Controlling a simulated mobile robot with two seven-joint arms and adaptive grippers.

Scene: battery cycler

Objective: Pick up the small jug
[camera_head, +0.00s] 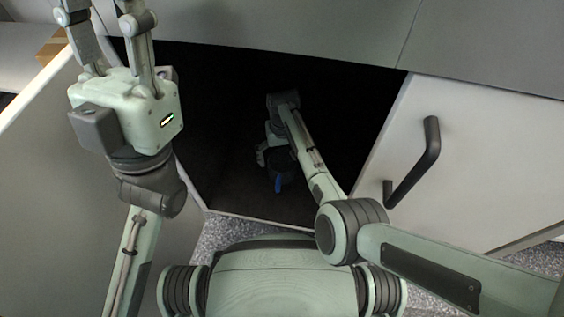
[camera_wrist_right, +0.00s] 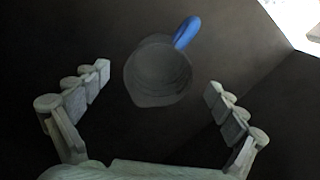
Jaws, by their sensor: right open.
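The small jug (camera_wrist_right: 157,75) is dark grey and round, with a blue handle (camera_wrist_right: 187,32). It lies between the two open fingers of my right gripper (camera_wrist_right: 158,82) in the right wrist view, slightly beyond their tips, with a gap on each side. In the head view the right gripper (camera_head: 263,154) is down inside the dark cabinet, partly hidden by its own arm. The blue handle (camera_head: 278,184) shows there just below it, and the jug's body is hard to make out. My left gripper (camera_head: 107,15) is raised at the upper left, its fingers apart and tips cut off.
The cabinet interior (camera_head: 225,120) is very dark. A white door with a dark handle (camera_head: 418,165) stands open at right, and another pale panel (camera_head: 60,190) is at left. A grey front (camera_head: 270,28) crosses above the opening. Speckled floor (camera_head: 225,230) lies below.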

